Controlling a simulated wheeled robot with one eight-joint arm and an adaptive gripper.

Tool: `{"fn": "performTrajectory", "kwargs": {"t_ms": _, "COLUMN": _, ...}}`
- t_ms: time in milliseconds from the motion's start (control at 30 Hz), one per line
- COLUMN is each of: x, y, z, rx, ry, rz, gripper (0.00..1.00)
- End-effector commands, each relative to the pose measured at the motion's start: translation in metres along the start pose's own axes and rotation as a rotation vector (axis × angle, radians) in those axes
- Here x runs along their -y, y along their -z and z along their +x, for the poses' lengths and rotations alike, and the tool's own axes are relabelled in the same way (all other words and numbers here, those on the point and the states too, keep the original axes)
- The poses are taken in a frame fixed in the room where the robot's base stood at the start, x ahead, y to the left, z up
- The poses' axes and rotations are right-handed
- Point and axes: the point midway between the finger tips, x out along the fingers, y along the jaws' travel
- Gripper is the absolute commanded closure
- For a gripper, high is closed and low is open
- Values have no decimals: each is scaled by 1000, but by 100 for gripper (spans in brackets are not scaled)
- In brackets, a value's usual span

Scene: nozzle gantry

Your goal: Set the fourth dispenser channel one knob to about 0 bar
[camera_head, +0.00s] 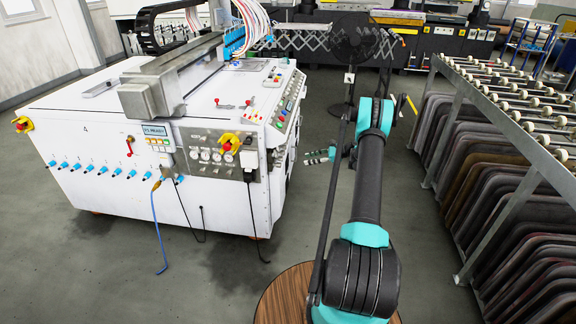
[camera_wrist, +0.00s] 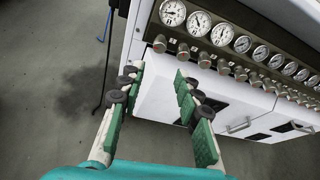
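A row of round white gauges (camera_wrist: 222,35) runs along a dark panel in the wrist view, with a row of small metallic knobs (camera_wrist: 204,60) below it. I cannot tell which knob is channel one of the fourth dispenser; labels and dial readings are too small to read. My gripper (camera_wrist: 159,74) is open and empty, its green-padded fingers apart. In the picture its fingertips lie just below the knobs at the left end of the row, and no contact shows. In the head view my gripper (camera_head: 322,155) is beside the white machine's right side (camera_head: 270,180).
The white machine (camera_head: 110,195) has another gauge panel (camera_head: 208,154) and a red-and-yellow emergency stop (camera_head: 229,143) on its front. A blue hose (camera_head: 155,215) and dark cables hang there. A roller rack (camera_head: 510,85) stands at right. Floor between rack and machine is open.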

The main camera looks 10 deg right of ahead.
Motion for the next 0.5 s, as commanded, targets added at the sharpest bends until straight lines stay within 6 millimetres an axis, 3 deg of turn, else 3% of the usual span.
{"fn": "performTrajectory", "kwargs": {"t_ms": 500, "x": 0, "y": 0, "z": 103, "rx": 1, "ry": 0, "rz": -3, "gripper": 66}}
